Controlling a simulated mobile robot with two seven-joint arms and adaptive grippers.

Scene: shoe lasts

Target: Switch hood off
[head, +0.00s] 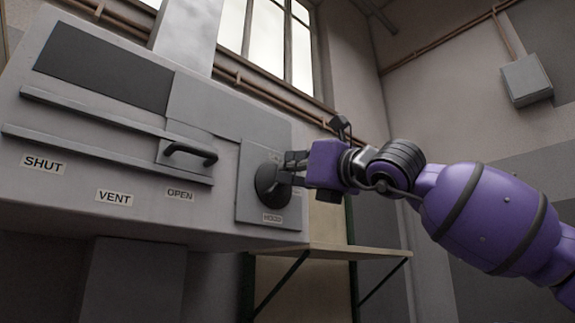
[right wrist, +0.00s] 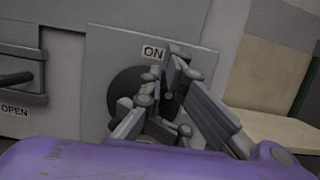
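The hood switch is a round black knob (head: 267,186) on a grey square plate (head: 252,209) at the right end of the grey hood box. A label below it (head: 272,217) appears to read HOOD. In the right wrist view the knob (right wrist: 122,92) shows behind my fingers, with an ON label (right wrist: 152,53) above it. My right gripper (head: 286,168) reaches in from the right. Its fingers (right wrist: 165,88) close in on the knob's raised grip, which they mostly hide. The knob's pointing direction is hard to see. My left gripper is not in view.
Left of the knob is a slider with a black handle (head: 190,152) above SHUT, VENT and OPEN labels. A wooden shelf (head: 335,252) on dark brackets lies below right. A grey wall box (head: 526,80) hangs far right.

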